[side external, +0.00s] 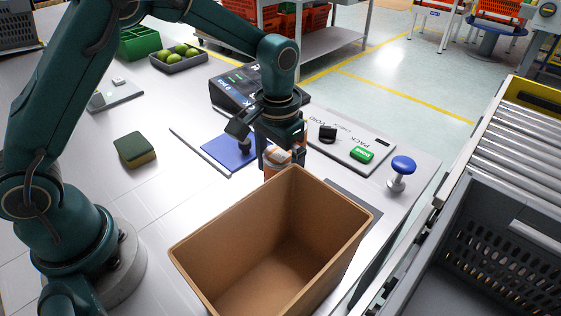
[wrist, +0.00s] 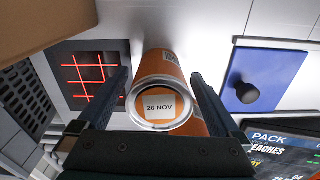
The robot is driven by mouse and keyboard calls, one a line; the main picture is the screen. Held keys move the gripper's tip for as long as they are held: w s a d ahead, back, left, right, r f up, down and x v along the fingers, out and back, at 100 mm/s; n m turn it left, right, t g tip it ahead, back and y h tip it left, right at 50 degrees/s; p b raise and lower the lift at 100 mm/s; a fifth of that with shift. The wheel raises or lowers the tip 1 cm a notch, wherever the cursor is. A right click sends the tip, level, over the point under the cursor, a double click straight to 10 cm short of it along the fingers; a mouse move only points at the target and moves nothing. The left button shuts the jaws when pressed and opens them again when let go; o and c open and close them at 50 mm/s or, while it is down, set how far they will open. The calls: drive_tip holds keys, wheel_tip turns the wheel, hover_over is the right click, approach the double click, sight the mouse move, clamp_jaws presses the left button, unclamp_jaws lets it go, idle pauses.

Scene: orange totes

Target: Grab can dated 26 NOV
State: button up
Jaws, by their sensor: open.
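An orange can (wrist: 160,87) stands between the two fingers of my gripper (wrist: 160,85) in the wrist view. Its lid carries a white label reading "26 NOV". The fingers are open, one on each side of the can, with a small gap showing. In the side view, my gripper (side external: 281,150) is lowered over the can (side external: 285,168) behind the cardboard box's far corner. The box hides the can's lower part there. More orange shows just below the lid in the wrist view, and I cannot tell whether it is a second can.
An open, empty cardboard box (side external: 190,262) stands right in front of the can. A blue pad (side external: 225,152), a green-brown sponge (side external: 134,149), a panel with black and green buttons (side external: 345,150) and a blue knob (side external: 403,166) are nearby. A roller conveyor (side external: 515,130) lies at right.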

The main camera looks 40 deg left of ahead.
clamp_jaws()
drive_tip(key=shift+r, duration=0.15)
